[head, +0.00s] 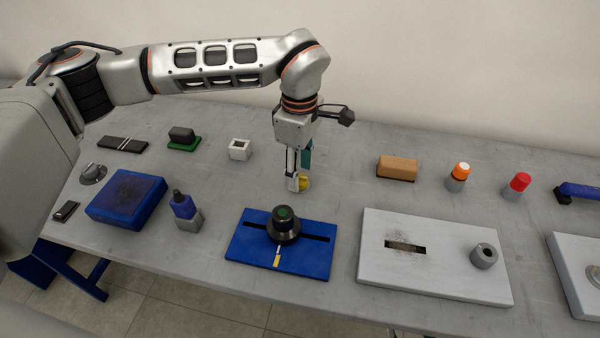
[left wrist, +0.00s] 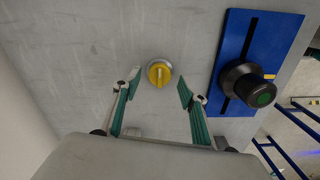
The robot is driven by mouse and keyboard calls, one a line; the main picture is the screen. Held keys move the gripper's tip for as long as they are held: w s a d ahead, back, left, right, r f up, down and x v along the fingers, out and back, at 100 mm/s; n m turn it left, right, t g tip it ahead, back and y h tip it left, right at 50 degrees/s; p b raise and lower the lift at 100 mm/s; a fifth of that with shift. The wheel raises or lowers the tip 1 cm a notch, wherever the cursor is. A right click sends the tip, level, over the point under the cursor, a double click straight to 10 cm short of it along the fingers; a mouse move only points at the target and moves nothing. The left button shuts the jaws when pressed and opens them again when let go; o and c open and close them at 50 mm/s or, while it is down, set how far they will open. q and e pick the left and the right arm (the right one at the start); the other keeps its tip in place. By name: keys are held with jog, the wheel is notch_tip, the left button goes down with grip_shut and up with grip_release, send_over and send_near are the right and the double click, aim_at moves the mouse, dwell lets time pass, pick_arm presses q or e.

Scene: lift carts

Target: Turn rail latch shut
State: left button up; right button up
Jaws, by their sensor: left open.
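A yellow turn-knob on a round silver base (head: 305,183) sits on the grey table; it also shows in the left wrist view (left wrist: 159,73), its grip bar running up and down the picture. My left gripper (head: 298,182) points down right at the knob and partly hides it in the head view. In the left wrist view the left gripper (left wrist: 159,85) is open, with the knob between and slightly beyond its fingertips, apart from both. No label tells whether this knob is the rail latch. My right gripper is not in view.
In front is a blue slotted plate (head: 240,255) with a black, green-dotted knob (head: 284,225). A white slotted board (head: 440,280) lies to its right. Behind are a tan block (head: 397,167) and a red-capped cylinder (head: 518,184). A blue box (head: 127,200) stands left.

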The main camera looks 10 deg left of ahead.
pick_arm(q)
jog(key=shift+f, duration=0.85)
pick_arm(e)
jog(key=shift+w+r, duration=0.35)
pick_arm(q)
jog(key=c, duration=1.1)
